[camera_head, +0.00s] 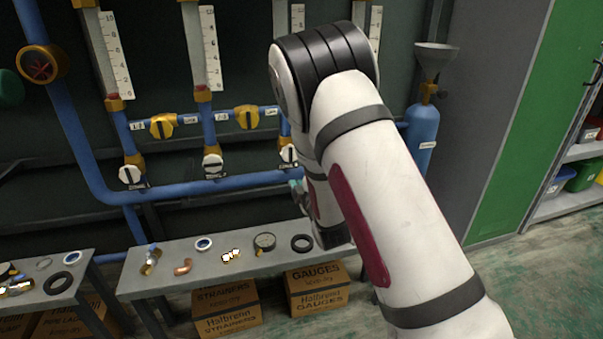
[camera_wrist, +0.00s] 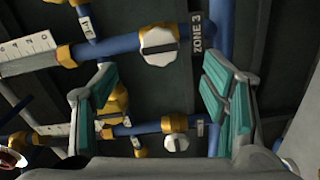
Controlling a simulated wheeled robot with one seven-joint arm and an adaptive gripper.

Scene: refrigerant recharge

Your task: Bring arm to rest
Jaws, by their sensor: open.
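My arm reaches forward in the head view, toward the blue pipework. My gripper (camera_wrist: 160,88) is open in the wrist view, its two teal-padded fingers wide apart with nothing held between them. Behind the gap are a blue pipe and a white round valve knob (camera_wrist: 159,46) beside a "ZONE 3" label (camera_wrist: 196,38). In the head view, my forearm hides most of the gripper; only a small teal part shows left of the arm. I cannot tell how far the fingers are from the pipes.
Cardboard boxes (camera_head: 318,288) stand underneath. A blue cylinder with a funnel (camera_head: 422,130) stands right of my arm. Open floor (camera_head: 545,285) lies at the right.

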